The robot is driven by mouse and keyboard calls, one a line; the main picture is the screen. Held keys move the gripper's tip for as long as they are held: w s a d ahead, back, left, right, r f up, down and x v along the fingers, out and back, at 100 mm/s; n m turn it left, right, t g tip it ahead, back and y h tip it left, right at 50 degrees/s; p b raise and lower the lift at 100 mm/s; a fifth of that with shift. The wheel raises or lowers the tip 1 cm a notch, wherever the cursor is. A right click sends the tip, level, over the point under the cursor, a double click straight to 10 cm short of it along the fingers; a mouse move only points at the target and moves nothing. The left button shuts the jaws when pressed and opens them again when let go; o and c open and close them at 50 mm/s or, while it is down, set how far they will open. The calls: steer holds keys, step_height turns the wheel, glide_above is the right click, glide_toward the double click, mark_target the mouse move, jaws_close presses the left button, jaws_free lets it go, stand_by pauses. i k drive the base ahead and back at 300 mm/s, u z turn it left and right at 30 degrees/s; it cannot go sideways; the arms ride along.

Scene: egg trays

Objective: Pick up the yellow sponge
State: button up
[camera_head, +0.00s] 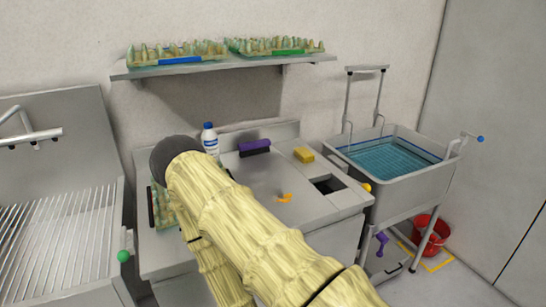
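The yellow sponge (304,155) lies on the grey metal counter (262,180), towards its back right, to the right of a purple-topped brush-like thing (254,148). Nothing covers the sponge. My arm, with pale yellow segments, reaches up from the bottom of the picture over the counter's left part. Its dark rounded joint is left of the sponge and well apart from it. My gripper does not show; I cannot see its fingers.
A white and blue bottle (210,139) stands behind my arm. A small orange thing (284,198) lies on the counter, near a dark square opening (328,186). Right stands a water-filled sink (393,157). A shelf (222,66) with egg trays hangs above. A red bucket (430,236) is on the floor.

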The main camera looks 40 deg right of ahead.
mark_target(305, 155)
steer(key=k, duration=0.75)
steer(key=z, duration=0.85)
steer(key=i, duration=0.25)
steer(key=z, duration=0.05)
